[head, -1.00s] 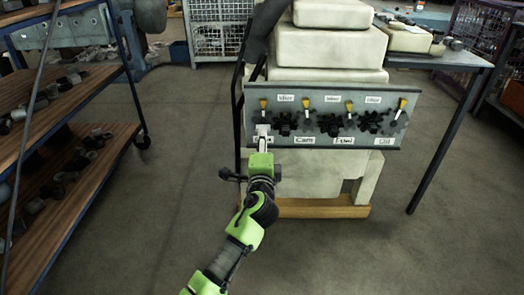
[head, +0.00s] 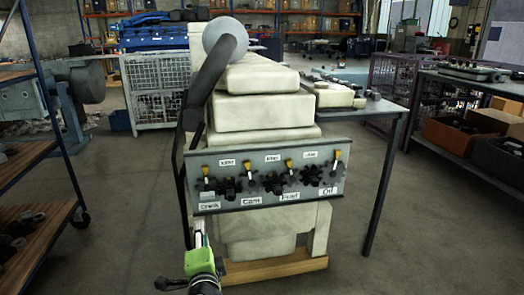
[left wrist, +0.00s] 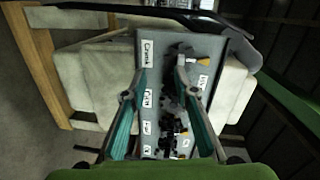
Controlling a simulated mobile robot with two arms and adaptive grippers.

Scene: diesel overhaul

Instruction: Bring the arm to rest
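The grey gear panel (head: 265,200) is fixed on the front of the pale engine block (head: 262,110). It bears several black gears and yellow-topped pins, with labels Crank, Cam, Fuel and Oil along the bottom. My left gripper (head: 199,236) is low in the head view, just below the panel's lower left corner. In the left wrist view my left gripper (left wrist: 161,68) has its two teal-padded fingers spread, with nothing between them. The panel (left wrist: 222,85) shows behind the fingers, apparently apart from them. My right gripper is in neither view.
A shelf rack with parts (head: 40,240) stands at the left. A table (head: 375,108) with small parts adjoins the engine at the right. Wire cages and a bench with boxes (head: 450,135) stand further back. The floor between rack and engine is clear.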

